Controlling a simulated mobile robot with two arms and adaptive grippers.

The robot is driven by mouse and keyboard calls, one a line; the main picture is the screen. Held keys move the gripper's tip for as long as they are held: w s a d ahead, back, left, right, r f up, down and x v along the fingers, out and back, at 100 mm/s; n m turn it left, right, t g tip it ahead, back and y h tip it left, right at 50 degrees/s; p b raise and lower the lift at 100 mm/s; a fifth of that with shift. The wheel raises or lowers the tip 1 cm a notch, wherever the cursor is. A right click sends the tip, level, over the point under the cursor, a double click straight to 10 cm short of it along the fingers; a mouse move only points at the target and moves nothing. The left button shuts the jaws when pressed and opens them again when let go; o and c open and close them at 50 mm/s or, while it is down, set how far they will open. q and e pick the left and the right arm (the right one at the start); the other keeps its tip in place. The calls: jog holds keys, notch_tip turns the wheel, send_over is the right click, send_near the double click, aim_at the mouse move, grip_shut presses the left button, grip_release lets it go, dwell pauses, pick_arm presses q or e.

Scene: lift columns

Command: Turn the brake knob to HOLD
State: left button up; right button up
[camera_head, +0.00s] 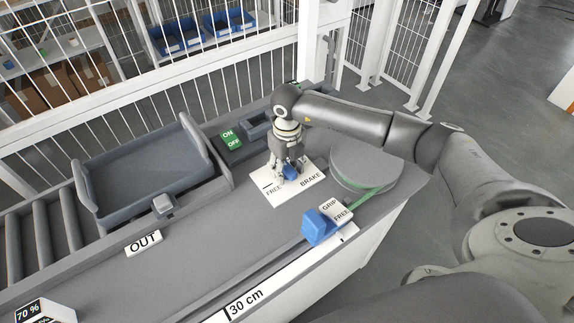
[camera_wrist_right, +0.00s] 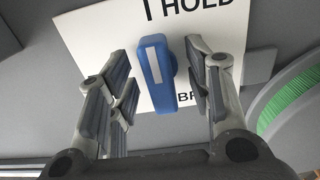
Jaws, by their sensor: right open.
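The blue brake knob (camera_wrist_right: 154,75) stands on a white plate (camera_wrist_right: 85,35) in the right wrist view. It has a white stripe along its top, and part of the word HOLD is readable on the plate. In the head view the knob (camera_head: 290,172) is partly hidden by my right gripper (camera_head: 288,178), on the plate with FREE and BRAKE printed on it (camera_head: 311,181). My right gripper (camera_wrist_right: 160,85) is open, with one finger on each side of the knob. Gaps show between the fingers and the knob. My left gripper is not in view.
A grey round disc (camera_head: 366,164) with a green band lies right of the plate. A blue clamp (camera_head: 318,227) with a GRIP/FREE label stands in front. A green ON/OFF switch (camera_head: 231,140) and a grey tray (camera_head: 140,175) are to the left. White fencing stands behind.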

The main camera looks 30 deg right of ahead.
aim_at(287, 166)
jog(key=shift+r+p, duration=2.9)
jog(key=shift+r, duration=1.65)
jog(key=shift+f, duration=0.15)
